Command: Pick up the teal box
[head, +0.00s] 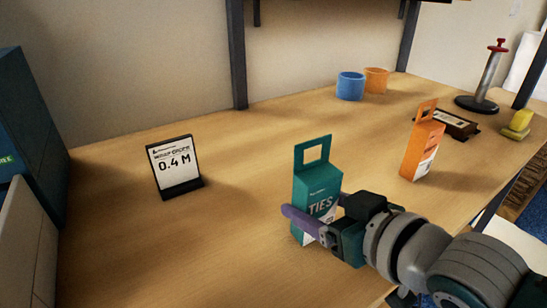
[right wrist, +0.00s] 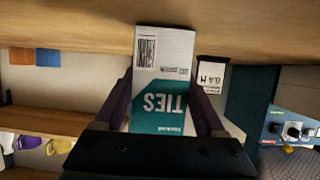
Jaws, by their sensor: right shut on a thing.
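The teal box (head: 316,184), with a hang tab on top, a white lower part and the word TIES, stands upright on the wooden bench in the middle of the head view. My right gripper (head: 310,224) has its purple fingers on either side of the box and is shut on it. In the right wrist view, the box (right wrist: 160,85) appears upside down between the two fingers (right wrist: 165,107). The box's lower right side is hidden by the gripper in the head view. My left gripper is not in view.
An orange box (head: 422,146) stands to the right on the bench (head: 240,255). A 0.4 M sign (head: 175,167) stands to the left. Blue (head: 350,86) and orange (head: 376,80) tape rolls, a red-topped post (head: 485,80) and a yellow object (head: 517,124) are farther back.

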